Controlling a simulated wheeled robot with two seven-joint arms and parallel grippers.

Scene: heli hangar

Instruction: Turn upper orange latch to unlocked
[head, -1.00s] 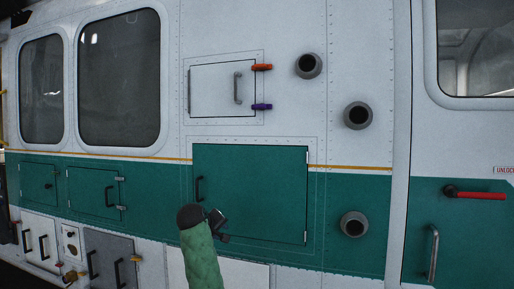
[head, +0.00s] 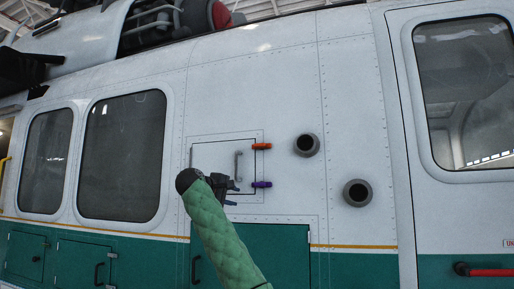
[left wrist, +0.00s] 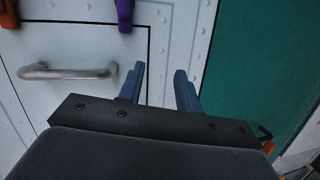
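The upper orange latch (head: 262,146) lies horizontal across the right edge of a small white hatch (head: 211,155). It also shows at the top left corner of the left wrist view (left wrist: 8,18), partly cut off. A purple latch (head: 262,184) sits below it on the same edge and also shows in the left wrist view (left wrist: 125,12). My left gripper (head: 236,186) is in front of the hatch's lower part, left of the purple latch and below the orange one. In the left wrist view its blue fingers (left wrist: 160,84) are apart with nothing between them. My right gripper is not in view.
A metal handle (head: 238,166) stands out from the hatch, close above my left gripper, and shows in the left wrist view (left wrist: 68,71). Two round grey ports (head: 307,145) (head: 357,193) protrude to the right. A green panel (head: 280,250) lies below.

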